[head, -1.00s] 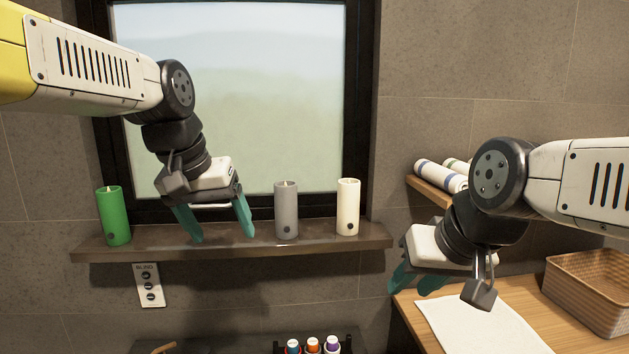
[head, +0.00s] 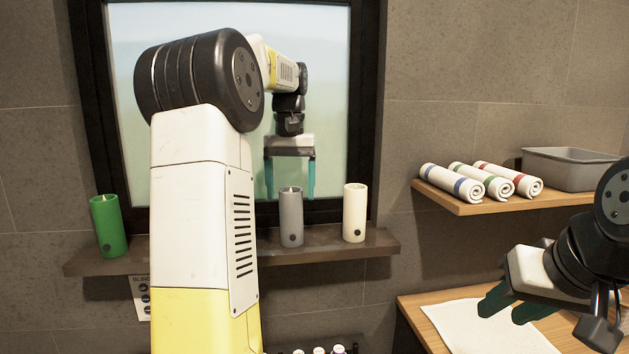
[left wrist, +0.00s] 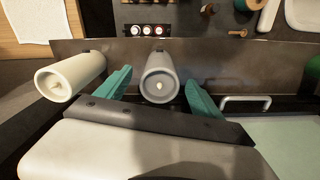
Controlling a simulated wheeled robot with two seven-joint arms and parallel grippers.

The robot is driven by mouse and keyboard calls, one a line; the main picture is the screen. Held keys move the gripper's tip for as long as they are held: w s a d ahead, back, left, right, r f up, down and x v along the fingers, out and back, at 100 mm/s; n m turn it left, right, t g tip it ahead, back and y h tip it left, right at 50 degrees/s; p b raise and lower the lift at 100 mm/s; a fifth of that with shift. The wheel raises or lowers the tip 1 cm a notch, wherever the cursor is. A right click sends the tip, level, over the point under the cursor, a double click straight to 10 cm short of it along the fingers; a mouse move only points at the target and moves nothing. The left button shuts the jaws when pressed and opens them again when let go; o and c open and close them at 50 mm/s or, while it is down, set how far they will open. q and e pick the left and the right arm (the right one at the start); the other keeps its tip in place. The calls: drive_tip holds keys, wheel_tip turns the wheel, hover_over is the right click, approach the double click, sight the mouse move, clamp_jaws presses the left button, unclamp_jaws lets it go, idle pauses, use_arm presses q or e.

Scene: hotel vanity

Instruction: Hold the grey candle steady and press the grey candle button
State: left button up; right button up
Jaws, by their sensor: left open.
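The grey candle (head: 291,212) stands upright on the dark shelf (head: 330,247) in front of the window, with a small dark button (head: 293,238) low on its front. My left gripper (head: 290,192) is open above and around its top, pointing down. In the left wrist view the grey candle (left wrist: 160,82) lies between the two teal fingers (left wrist: 160,92), with a visible gap on the right side; I see no clear contact. My right gripper (head: 507,305) is empty, its fingers apart, out to the right above the wooden counter.
A white candle (head: 354,212) stands close right of the grey one; a green candle (head: 108,226) stands at the shelf's left end. Rolled towels (head: 452,183) and a grey bin (head: 570,168) sit on a wooden shelf. My left arm hides the shelf's middle.

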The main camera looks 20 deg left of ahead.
sight(291, 210)
use_arm(q)
wheel_tip(291, 210, down, 6)
drive_tip(key=shift+r, duration=0.1)
drive_tip(key=shift+c, duration=0.3)
drive_tip(key=c, duration=1.6)
use_arm(e)
clamp_jaws()
idle(1.3)
